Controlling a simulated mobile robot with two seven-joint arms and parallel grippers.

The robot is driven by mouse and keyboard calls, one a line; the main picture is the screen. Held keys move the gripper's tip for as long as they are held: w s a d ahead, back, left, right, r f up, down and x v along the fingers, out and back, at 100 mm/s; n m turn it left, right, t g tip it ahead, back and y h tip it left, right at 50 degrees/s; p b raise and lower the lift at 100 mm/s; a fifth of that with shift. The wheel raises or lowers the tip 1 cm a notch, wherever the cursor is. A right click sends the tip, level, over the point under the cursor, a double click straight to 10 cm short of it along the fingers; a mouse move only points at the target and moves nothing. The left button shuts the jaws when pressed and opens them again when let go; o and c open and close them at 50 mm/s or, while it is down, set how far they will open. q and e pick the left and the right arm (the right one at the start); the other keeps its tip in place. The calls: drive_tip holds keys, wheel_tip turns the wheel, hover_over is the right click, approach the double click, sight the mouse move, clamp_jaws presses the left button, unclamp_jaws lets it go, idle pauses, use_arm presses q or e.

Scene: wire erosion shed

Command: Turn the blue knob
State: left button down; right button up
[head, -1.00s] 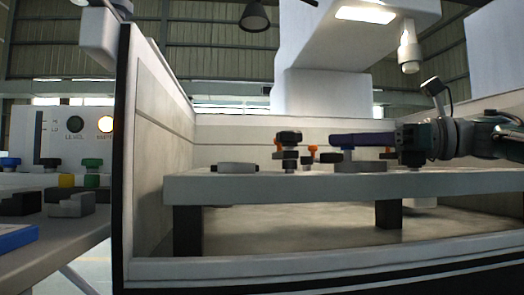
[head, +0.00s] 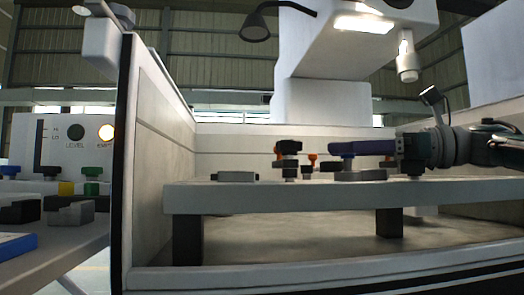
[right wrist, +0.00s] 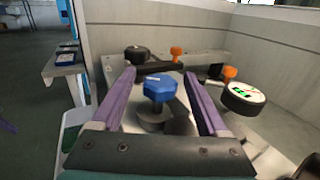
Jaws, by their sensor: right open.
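My right gripper (right wrist: 158,84) is open, with one purple finger on each side of the knob. Gaps show between both fingers and the knob, so it appears ungripped. In the head view, my right gripper (head: 364,147) reaches in from the right, low over the worktable (head: 300,198). A bluish knob top (head: 341,147) shows at its fingertip end there. My left gripper is not in view.
A black knob (right wrist: 135,53), orange knobs (right wrist: 229,72) and a white-faced gauge (right wrist: 243,97) stand close around the fingers. A black-topped clamp (head: 288,147) stands to the left. Tank walls (head: 160,150) enclose the worktable. A left bench holds other coloured knobs (head: 91,172).

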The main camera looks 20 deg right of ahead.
drive_tip(key=v, duration=1)
drive_tip(key=shift+a, duration=0.1)
